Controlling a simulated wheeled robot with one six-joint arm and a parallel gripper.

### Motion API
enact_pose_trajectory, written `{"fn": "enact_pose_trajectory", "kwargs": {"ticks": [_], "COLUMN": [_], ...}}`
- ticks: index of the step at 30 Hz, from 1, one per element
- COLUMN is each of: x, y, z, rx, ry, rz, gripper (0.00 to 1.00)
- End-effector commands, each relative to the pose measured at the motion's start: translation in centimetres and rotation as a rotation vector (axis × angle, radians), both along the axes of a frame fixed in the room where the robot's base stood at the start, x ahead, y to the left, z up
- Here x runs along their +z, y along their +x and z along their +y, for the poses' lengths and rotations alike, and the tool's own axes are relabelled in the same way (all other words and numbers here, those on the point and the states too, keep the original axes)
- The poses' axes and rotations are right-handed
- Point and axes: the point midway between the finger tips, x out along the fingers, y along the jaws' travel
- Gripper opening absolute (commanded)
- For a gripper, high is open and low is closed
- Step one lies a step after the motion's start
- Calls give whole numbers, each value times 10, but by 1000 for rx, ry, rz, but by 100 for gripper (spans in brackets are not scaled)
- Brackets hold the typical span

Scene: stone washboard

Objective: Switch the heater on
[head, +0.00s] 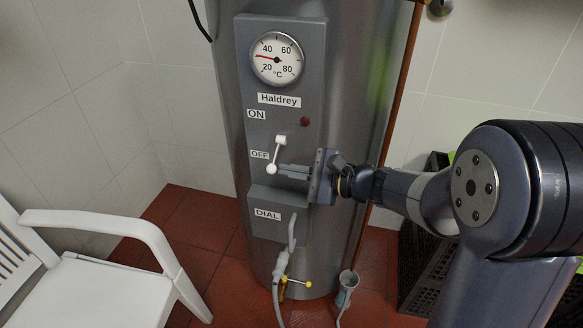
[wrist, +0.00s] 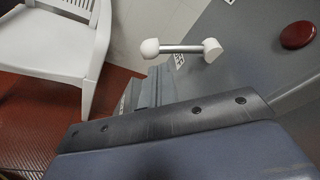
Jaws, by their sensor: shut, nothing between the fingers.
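The heater (head: 345,110) is a tall grey cylinder with a front panel marked ON above and OFF below. Its white-ended lever (head: 276,155) has its pivot at the upper right and its knob low, beside the OFF label (head: 259,154). The lever also shows in the wrist view (wrist: 182,48). A dark red indicator (head: 305,121) sits above the lever, and it looks unlit. My gripper (head: 281,171) is shut and empty, with its tips just right of and level with the lever's knob. I cannot tell whether they touch.
A round gauge (head: 277,58) reads about 30 °C. Below the panel hang a pipe and a yellow-handled valve (head: 296,283). A white chair (head: 100,265) stands at the left. Black crates (head: 430,262) stand at the right, behind my arm.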

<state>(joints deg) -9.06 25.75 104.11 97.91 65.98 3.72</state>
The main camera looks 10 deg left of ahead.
Motion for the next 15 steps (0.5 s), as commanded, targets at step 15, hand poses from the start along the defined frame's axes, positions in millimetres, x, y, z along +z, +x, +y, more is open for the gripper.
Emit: {"fn": "enact_pose_trajectory", "kwargs": {"ticks": [15], "x": [25], "y": [-11], "z": [1], "rx": [3], "ry": [24], "rz": [305], "gripper": [0]}}
